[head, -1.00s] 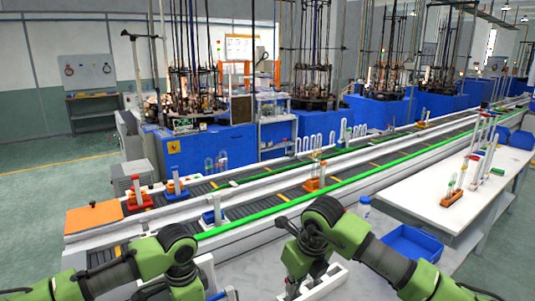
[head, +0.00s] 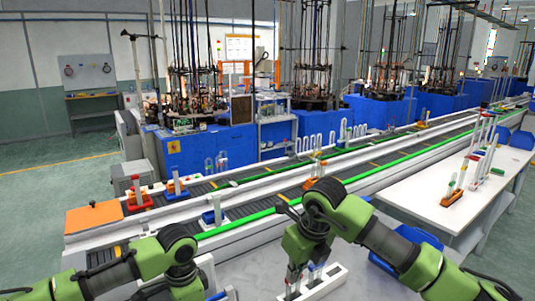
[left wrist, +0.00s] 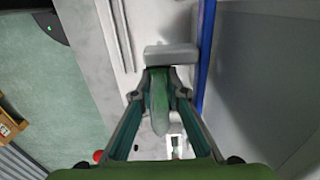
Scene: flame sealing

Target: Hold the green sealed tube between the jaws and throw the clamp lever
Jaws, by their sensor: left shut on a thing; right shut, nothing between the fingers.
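In the left wrist view my left gripper (left wrist: 158,88) is shut on the green tube (left wrist: 159,108), which lies between its fingers. A grey block (left wrist: 172,54) is just beyond the fingertips; I cannot tell if the tube touches it. A small red knob (left wrist: 97,156) shows at the lower left, perhaps part of the clamp lever. In the head view my right gripper (head: 291,287) points down at the left end of a white holder (head: 334,281) and is shut with nothing in it. The left fingers are below the head view.
A conveyor with a green edge (head: 355,180) runs behind the work table. A white side table (head: 415,190) carries tube racks, including an orange one (head: 451,197).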

